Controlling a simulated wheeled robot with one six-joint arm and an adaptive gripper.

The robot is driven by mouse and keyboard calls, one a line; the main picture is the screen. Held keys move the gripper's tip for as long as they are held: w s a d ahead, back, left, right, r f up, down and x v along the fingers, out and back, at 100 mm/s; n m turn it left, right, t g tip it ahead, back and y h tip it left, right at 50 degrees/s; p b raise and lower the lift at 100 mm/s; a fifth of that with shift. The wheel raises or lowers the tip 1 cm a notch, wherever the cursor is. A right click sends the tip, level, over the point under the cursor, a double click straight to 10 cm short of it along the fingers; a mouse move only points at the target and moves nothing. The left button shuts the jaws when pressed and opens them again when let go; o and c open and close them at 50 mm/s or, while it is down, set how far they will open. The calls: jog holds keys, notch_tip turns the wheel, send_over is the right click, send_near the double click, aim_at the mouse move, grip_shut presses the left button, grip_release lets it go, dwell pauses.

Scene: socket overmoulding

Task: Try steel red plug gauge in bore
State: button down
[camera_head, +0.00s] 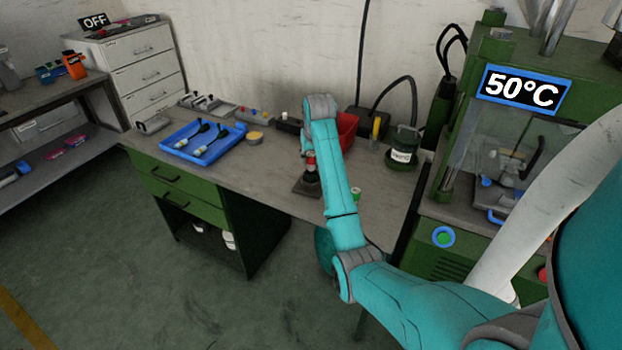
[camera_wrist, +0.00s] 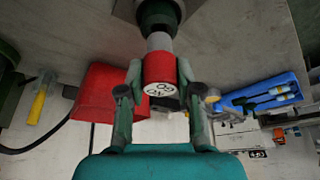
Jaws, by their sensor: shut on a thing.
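The plug gauge (camera_wrist: 158,72) has a red handle with a marked white end face and a steel shank. My gripper (camera_wrist: 157,80) is shut on its red handle, one finger on each side. The steel shank points at a dark green round part (camera_wrist: 159,14) with the bore, and its tip is hidden there. I cannot tell how deep it sits. In the head view the red handle (camera_head: 310,160) stands about upright above the dark part (camera_head: 312,178), which is on a brown-grey plate (camera_head: 304,189) on the bench. My arm partly covers them.
A blue tray (camera_head: 172,146) with screwdriver-like tools lies at the bench's left. A red bin (camera_head: 347,130) stands behind my arm. A green pot-like device (camera_head: 402,148) is at the right, near the machine showing 50°C (camera_head: 524,88). The bench front left of the plate is clear.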

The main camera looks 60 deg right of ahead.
jog(key=shift+r, duration=2.3)
